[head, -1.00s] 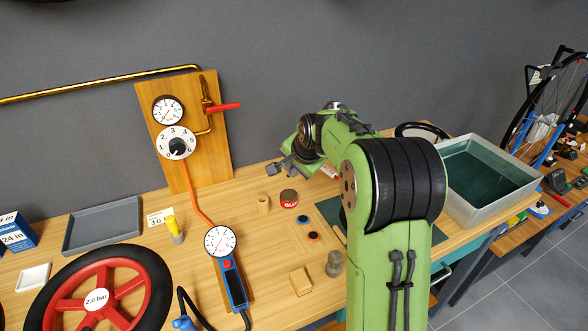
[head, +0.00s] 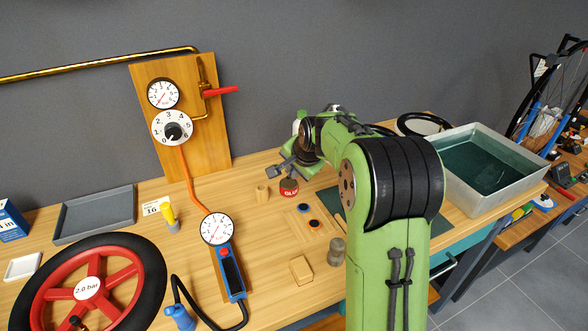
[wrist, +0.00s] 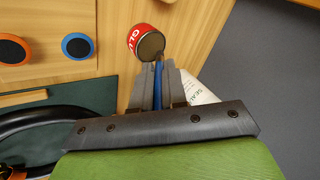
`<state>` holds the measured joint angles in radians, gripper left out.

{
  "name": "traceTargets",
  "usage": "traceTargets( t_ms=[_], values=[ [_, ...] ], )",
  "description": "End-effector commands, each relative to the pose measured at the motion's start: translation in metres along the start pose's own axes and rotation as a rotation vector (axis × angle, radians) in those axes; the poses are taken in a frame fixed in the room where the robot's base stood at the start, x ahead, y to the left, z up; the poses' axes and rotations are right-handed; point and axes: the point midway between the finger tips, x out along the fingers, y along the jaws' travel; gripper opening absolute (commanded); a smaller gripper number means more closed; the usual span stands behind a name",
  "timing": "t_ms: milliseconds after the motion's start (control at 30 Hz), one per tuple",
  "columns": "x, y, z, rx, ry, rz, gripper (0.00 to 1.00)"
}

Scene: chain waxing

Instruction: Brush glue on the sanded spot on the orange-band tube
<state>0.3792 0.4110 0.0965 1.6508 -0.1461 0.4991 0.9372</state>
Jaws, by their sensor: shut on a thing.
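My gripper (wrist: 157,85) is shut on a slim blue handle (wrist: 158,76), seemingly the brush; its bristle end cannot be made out. The red glue tin (wrist: 135,38) lies just beyond the fingertips in the wrist view, and the handle points at its dark top. In the head view my gripper (head: 288,168) is just above the glue tin (head: 289,188). A black curved tube (wrist: 35,118) shows at the lower left of the wrist view, with a bit of orange (wrist: 12,172) near the corner. The sanded spot cannot be made out.
A blue-ringed disc (head: 304,208) and an orange-ringed disc (head: 314,223) lie on the bench. A green mat (head: 331,199) is partly behind my arm. A grey water basin (head: 465,190) is at the right.

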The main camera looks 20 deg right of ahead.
Motion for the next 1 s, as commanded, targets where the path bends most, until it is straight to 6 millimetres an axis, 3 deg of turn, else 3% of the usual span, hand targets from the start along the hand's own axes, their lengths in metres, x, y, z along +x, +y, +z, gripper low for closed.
traceTargets(
  t_ms=[1000],
  values=[
    [0.0096, 0.006, 0.0028, 0.0, 0.0, 0.0, 0.0]
  ],
)
